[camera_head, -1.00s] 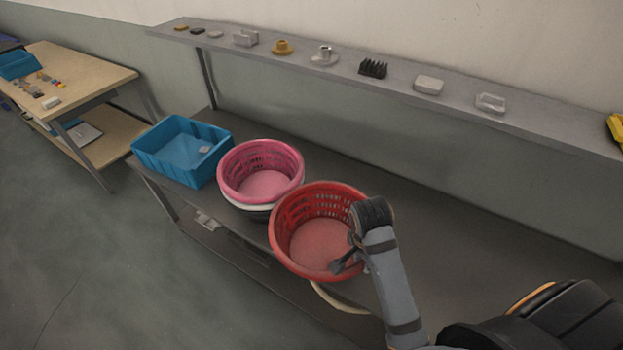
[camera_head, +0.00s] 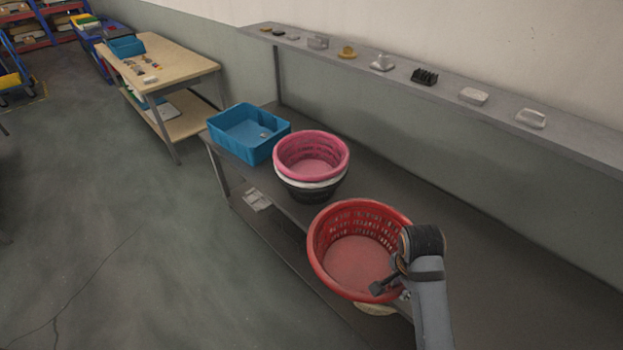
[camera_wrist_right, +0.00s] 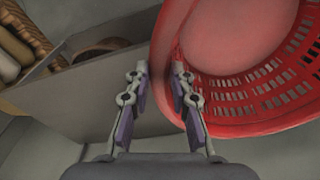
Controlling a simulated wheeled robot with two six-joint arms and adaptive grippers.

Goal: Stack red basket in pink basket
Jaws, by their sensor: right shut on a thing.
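The red basket (camera_head: 354,284) is a round, slotted tub at the front edge of the grey table in the head view, its open top facing up. My right gripper (camera_head: 388,283) is shut on its right-hand rim. In the right wrist view the fingers (camera_wrist_right: 160,92) are beside the red wall (camera_wrist_right: 245,108); the exact grip line is hard to see. The pink basket (camera_head: 312,143) stands upright further back and left, on top of a white and a black basket (camera_head: 308,190). It looks empty, with a gap between it and the red basket. My left gripper is not in view.
A blue bin (camera_head: 240,150) stands left of the pink basket. A grey shelf (camera_head: 450,106) with several small parts runs along the wall above the table. A pale curved thing (camera_head: 375,309) shows under the red basket. The grey table (camera_head: 490,215) is bare on the right.

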